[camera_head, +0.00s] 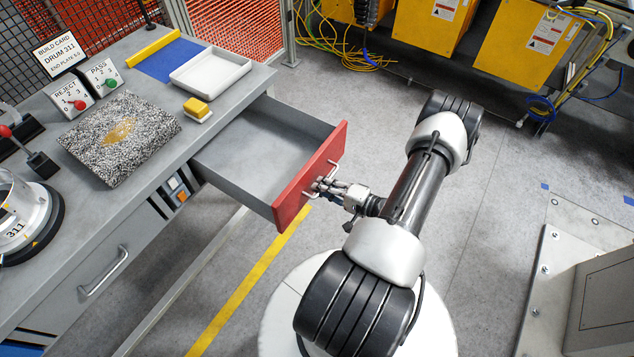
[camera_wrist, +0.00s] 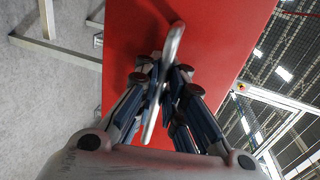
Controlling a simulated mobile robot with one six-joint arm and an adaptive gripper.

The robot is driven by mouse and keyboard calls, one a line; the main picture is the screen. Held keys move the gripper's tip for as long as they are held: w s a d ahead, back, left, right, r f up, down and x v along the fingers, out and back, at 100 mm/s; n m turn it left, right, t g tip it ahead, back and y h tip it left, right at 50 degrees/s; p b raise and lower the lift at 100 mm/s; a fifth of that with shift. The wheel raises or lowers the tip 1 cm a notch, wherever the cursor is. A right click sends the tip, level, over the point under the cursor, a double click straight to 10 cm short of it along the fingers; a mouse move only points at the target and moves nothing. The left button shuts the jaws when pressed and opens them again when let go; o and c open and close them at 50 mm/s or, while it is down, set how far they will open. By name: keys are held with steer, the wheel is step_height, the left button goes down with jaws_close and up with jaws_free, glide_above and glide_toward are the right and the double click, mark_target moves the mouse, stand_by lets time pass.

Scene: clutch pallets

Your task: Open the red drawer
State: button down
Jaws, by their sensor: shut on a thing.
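The red drawer (camera_head: 312,178) stands pulled well out from the grey workbench, and its grey inside is empty as far as I see. Its red front fills the middle of the wrist view (camera_wrist: 225,45). A metal bar handle (camera_wrist: 172,50) is on that front. My gripper (camera_head: 322,186) is at the outer face of the drawer front. In the wrist view its fingers (camera_wrist: 165,80) are closed around the handle, one on each side. In the head view the fingers partly hide the handle.
Another drawer with a metal handle (camera_head: 104,272) is at the left. Open floor (camera_head: 500,190) lies right of my arm.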

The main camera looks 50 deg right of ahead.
steer(key=shift+r, duration=0.1)
steer(key=c, duration=1.7)
jaws_free()
steer(key=a+v, duration=0.1)
steer(key=v, duration=1.1)
steer(key=shift+d, duration=0.4)
